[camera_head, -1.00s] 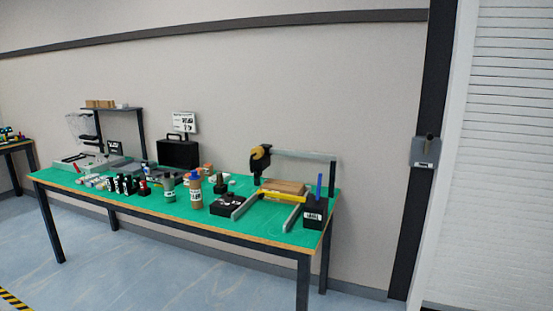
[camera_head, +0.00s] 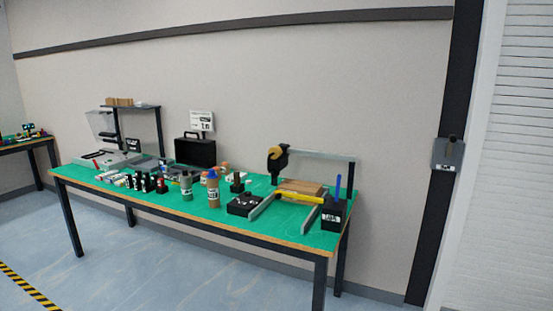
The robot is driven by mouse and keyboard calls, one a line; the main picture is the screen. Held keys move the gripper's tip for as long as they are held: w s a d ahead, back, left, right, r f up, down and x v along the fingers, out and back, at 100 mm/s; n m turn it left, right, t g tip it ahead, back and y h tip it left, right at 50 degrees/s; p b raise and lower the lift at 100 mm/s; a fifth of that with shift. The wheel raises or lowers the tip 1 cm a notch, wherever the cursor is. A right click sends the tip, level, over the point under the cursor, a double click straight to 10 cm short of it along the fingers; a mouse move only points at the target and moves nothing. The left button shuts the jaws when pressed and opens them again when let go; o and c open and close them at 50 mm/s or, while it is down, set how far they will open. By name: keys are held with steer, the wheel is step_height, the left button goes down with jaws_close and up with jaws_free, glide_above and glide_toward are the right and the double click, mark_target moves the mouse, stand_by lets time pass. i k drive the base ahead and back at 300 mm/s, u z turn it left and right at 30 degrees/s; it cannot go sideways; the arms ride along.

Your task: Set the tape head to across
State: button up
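The tape head (camera_head: 277,158) is a black unit with a tan tape roll. It stands at the left end of a grey bar (camera_head: 320,155) raised over the right part of the green table (camera_head: 220,213). Its exact setting is too small to read. Below the bar a brown box (camera_head: 301,187) lies between two grey rails (camera_head: 262,206). A yellow bar (camera_head: 303,198) crosses in front of the box. My gripper is not in view.
A black case (camera_head: 195,152), bottles (camera_head: 213,190), a black box (camera_head: 243,205) and a dark holder with a blue item (camera_head: 335,212) crowd the table. A shelf (camera_head: 131,107) stands at the back left. The floor (camera_head: 150,265) in front is clear.

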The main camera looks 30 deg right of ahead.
mark_target(278, 160)
steer(key=u, duration=0.05)
steer(key=i, duration=1)
steer(key=z, duration=0.05)
